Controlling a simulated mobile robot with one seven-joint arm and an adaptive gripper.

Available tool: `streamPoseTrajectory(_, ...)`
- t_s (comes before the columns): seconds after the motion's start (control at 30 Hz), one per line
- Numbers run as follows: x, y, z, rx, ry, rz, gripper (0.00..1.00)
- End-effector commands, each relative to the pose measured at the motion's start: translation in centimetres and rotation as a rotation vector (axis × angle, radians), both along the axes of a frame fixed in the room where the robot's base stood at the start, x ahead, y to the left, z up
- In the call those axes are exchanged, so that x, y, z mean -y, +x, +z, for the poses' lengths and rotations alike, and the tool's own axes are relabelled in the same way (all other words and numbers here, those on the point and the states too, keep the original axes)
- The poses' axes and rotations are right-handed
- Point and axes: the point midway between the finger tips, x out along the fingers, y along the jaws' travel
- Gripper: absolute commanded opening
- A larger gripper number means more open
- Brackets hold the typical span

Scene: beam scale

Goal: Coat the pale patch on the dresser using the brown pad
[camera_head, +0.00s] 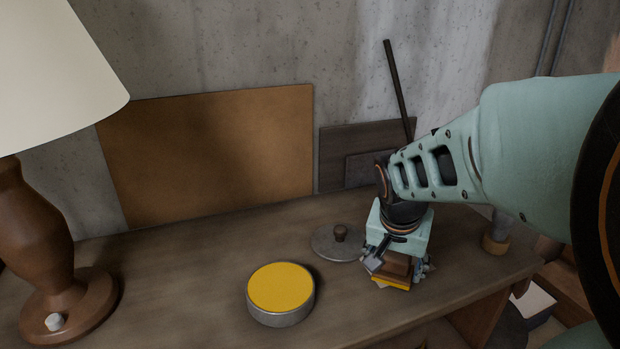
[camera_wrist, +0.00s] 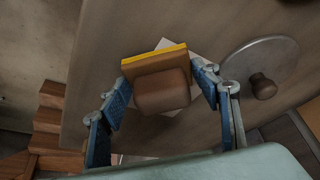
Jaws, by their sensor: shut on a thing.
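My gripper (camera_head: 396,266) is shut on the brown pad (camera_head: 398,263) and points down at the right part of the dresser top (camera_head: 185,275). In the wrist view the brown pad (camera_wrist: 162,90) sits between both fingers, with a yellow layer (camera_wrist: 155,60) along its far, lower face. The pale patch (camera_wrist: 164,44) shows only as corners around the pad, which hides most of it. I cannot tell whether the pad touches the surface. A round tin (camera_head: 281,309) full of yellow paste (camera_head: 280,286) stands open to the left of my gripper.
A grey round lid (camera_head: 331,247) with a brown knob lies just left of my gripper. A lamp (camera_head: 50,250) stands at the far left. Boards (camera_head: 220,150) and a thin dark rod (camera_head: 397,85) lean at the wall. The dresser's right edge is near.

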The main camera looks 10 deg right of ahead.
Motion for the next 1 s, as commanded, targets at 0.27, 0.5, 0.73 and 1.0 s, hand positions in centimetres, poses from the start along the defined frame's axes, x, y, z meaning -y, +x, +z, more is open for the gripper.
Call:
streamPoseTrajectory(0.27, 0.3, -1.8, 0.3, 0.009, -0.001, 0.002, 0.35)
streamPoseTrajectory(0.5, 1.6, -1.7, 0.4, 0.005, 0.000, -0.002, 0.35)
streamPoseTrajectory(0.73, 2.3, -1.1, 0.6, 0.012, -0.002, 0.000, 0.35)
streamPoseTrajectory(1.0, 1.9, 1.0, 0.5, 0.013, -0.001, 0.000, 0.35)
